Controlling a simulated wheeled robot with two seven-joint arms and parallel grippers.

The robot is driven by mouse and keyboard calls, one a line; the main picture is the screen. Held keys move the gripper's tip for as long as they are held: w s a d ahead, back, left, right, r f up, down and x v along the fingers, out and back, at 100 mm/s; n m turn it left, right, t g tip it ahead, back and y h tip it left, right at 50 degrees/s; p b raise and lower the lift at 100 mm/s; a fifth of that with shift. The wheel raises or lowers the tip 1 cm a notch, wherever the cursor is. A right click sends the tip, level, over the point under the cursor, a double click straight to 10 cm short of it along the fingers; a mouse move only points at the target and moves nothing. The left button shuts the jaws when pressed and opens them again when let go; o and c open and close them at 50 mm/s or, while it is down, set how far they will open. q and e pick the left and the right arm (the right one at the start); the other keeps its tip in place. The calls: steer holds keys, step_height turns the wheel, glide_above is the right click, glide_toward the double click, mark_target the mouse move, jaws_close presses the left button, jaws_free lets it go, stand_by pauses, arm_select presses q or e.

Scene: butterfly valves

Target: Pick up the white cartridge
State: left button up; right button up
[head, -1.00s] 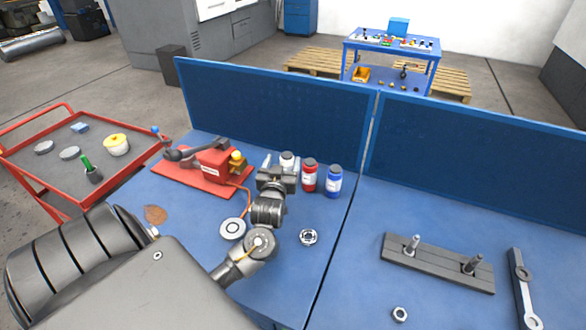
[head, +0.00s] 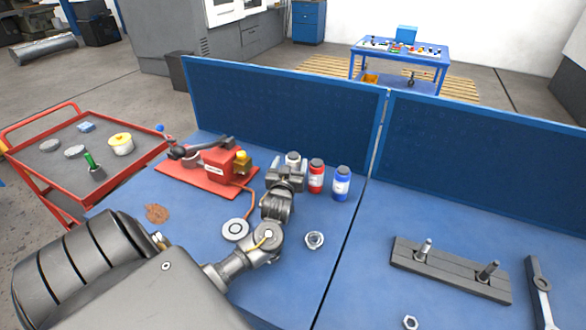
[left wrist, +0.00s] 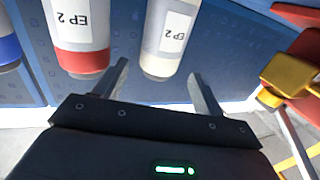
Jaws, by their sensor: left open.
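The white cartridge (head: 293,157) stands on the blue bench, mostly hidden behind my left gripper (head: 288,172) in the head view. My right gripper is not in view.
A red cartridge (head: 316,178) and a blue cartridge (head: 342,184) stand close to the right. A red device (head: 220,165) on a red plate is at the left, with a cable. A blue panel (head: 285,115) rises behind. A round part (head: 314,240) lies in front.

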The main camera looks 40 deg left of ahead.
mark_target(294, 152)
arm_select(q)
steer(key=shift+w+a, duration=0.1)
steer(key=shift+w, duration=0.1)
steer(key=shift+w+a+r, duration=0.1)
steer(key=shift+w+r, duration=0.05)
steer(key=p+x, duration=0.2)
steer(key=x, duration=0.2)
steer(key=shift+w, duration=0.25)
steer(key=shift+w+a, duration=0.1)
steer(key=shift+w, duration=0.1)
steer(key=shift+c, duration=1.4)
steer(key=c, duration=1.2)
